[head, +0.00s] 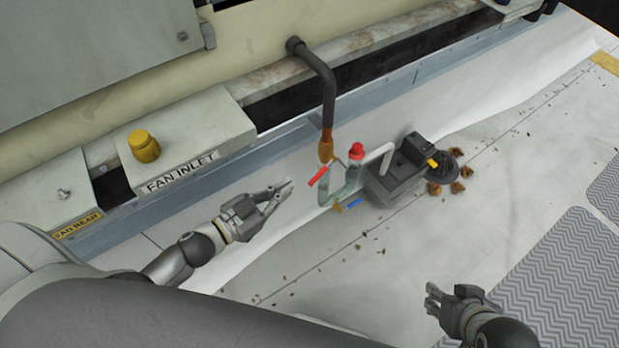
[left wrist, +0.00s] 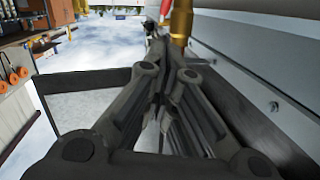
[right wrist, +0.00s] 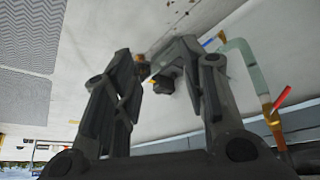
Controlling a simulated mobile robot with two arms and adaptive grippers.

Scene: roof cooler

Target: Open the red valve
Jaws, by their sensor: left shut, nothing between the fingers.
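The red valve handle (head: 318,177) sits on a brass fitting (head: 325,150) below a dark bent pipe. Its red lever (right wrist: 282,97) also shows at the right of the right wrist view. In the left wrist view, a red part (left wrist: 166,9) and a brass part (left wrist: 181,22) show at the top, beyond the fingers. My left gripper (head: 287,187) is shut and empty, just left of the red handle and apart from it. My right gripper (head: 431,293) is open and empty, low on the right, away from the valve; its fingers stand wide apart in the right wrist view (right wrist: 160,75).
A pale green pipe loop with a red cap (head: 356,150) and a blue handle (head: 350,204) joins a dark grey pump unit (head: 395,182). Brown debris (head: 447,182) lies beside it. The FAN INLET ledge (head: 185,135) is behind my left gripper. Floor between my grippers is mostly clear.

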